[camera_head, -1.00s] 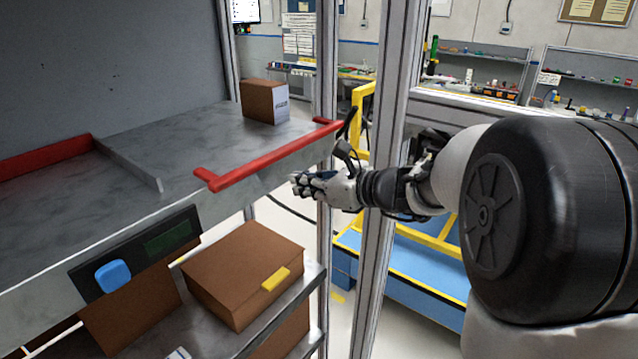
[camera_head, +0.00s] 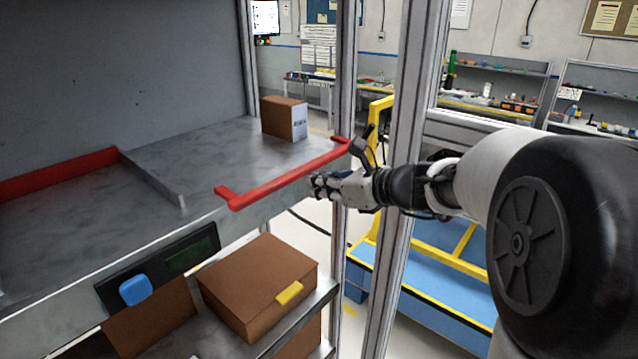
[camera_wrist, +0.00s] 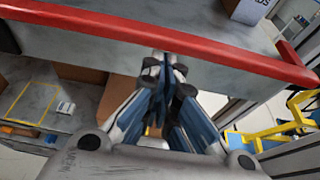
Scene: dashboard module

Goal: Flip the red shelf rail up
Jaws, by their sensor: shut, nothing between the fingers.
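The red shelf rail (camera_head: 288,177) runs along the front edge of the grey upper shelf (camera_head: 215,155), with a short arm turned inward at each end. It lies low, about level with the shelf surface. In the wrist view the red rail (camera_wrist: 190,44) crosses the top of the picture, beyond the fingertips. My gripper (camera_head: 318,186) is in front of the shelf edge, just below and beside the right half of the rail. In the wrist view my gripper (camera_wrist: 165,66) is shut and empty, its fingertips close below the rail. I cannot tell whether they touch the shelf front.
A small brown box (camera_head: 284,119) stands on the shelf behind the rail. A fixed red rail (camera_head: 60,173) and a low divider lie at left. A larger box (camera_head: 258,285) sits on the lower shelf. A metal post (camera_head: 400,180) stands close beside my arm.

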